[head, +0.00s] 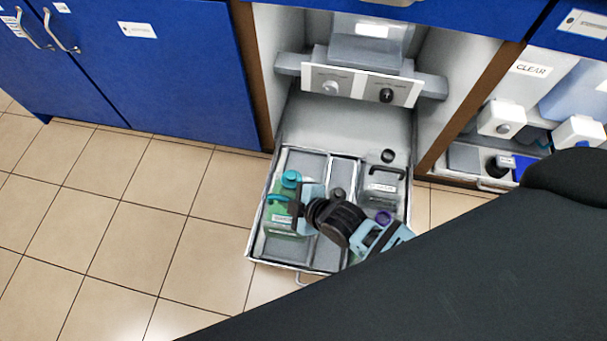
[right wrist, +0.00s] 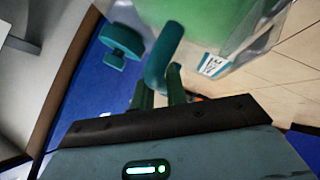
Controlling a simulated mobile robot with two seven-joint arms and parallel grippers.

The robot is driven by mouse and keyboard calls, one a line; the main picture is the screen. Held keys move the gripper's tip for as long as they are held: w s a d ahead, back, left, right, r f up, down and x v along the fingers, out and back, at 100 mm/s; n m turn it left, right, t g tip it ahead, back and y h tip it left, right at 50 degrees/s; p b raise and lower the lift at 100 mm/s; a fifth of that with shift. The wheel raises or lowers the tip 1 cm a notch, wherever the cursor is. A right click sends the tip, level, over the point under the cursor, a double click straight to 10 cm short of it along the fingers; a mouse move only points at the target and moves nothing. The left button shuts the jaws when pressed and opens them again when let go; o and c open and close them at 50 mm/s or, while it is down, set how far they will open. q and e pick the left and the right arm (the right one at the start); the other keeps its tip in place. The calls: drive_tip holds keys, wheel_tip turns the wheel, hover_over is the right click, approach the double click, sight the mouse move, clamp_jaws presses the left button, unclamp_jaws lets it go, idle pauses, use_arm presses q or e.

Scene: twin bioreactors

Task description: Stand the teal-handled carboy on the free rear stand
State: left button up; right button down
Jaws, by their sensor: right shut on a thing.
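The teal-handled carboy (head: 284,222) holds green liquid and has a teal cap (head: 291,179). It is over the left side of the pulled-out drawer (head: 251,243). My right gripper (head: 290,202) is shut on its teal handle. In the right wrist view the teal handle (right wrist: 163,58) is between the fingers, beside the green carboy body (right wrist: 205,25). A bare grey stand surface (head: 305,164) shows behind the carboy, at the drawer's left rear. I cannot tell whether the carboy's base touches anything. My left gripper is not in view.
A dark-handled clear carboy (head: 385,190) is at the drawer's right rear. A purple cap (head: 383,217) shows in front of it, partly hidden by my arm. A white knob panel (head: 358,84) is behind the drawer. Open floor (head: 130,220) lies to the left.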

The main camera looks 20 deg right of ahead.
drive_tip(key=shift+w+d+r, duration=0.1)
drive_tip(key=shift+w+d, duration=0.1)
drive_tip(key=shift+d, duration=0.05)
